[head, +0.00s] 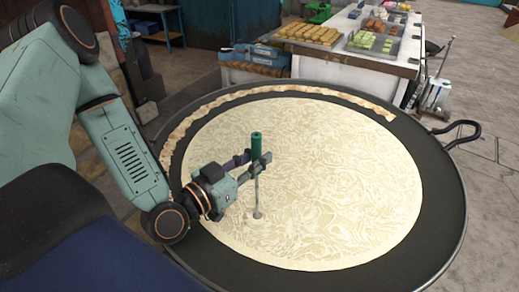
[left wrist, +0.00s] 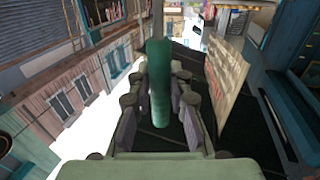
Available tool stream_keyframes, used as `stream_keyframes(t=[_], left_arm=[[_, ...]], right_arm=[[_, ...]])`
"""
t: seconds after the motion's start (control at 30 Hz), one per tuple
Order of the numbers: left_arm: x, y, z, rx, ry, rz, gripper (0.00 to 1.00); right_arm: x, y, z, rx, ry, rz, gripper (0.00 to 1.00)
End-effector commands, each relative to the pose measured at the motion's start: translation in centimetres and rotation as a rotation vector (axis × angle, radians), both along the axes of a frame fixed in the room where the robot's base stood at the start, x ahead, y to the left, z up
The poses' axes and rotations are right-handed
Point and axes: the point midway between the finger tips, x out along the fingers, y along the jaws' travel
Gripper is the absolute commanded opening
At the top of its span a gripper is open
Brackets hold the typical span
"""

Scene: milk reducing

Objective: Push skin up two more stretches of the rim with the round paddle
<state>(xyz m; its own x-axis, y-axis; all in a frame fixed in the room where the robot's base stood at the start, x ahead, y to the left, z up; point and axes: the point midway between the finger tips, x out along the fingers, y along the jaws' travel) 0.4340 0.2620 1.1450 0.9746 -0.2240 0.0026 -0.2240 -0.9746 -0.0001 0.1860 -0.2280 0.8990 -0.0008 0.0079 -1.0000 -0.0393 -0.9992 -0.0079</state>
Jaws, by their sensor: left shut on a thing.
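A wide dark round pan (head: 452,215) holds pale cream milk (head: 340,190) with a swirled surface. A band of wrinkled tan skin (head: 290,88) lies along the pan's sloping wall, from the left side round the back to the right back. My left gripper (head: 258,163) is shut on the green handle of the paddle (head: 257,143), over the left middle of the milk. The paddle is upright; its thin rod reaches down to the milk, where its round end is small and partly hidden. The green handle also stands between the fingers in the left wrist view (left wrist: 158,85). My right gripper is not in view.
A pan handle loop (head: 462,133) sticks out at the right. A white counter (head: 350,68) with trays of sweets stands behind the pan, and a wheeled metal item (head: 435,90) stands beside it. The milk's right half is clear of my arm.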

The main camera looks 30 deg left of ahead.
Motion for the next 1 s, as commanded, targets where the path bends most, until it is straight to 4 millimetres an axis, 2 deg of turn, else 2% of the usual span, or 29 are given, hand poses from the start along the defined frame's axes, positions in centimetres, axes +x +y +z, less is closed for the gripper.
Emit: stream_keyframes(t=[0.37,1.0], left_arm=[[-1.3,0.0,0.3,-0.001,-0.001,0.002,0.0],[-4.8,-0.1,1.3,-0.001,-0.001,0.001,0.0]], right_arm=[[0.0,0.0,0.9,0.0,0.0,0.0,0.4],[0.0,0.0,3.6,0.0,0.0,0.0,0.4]])
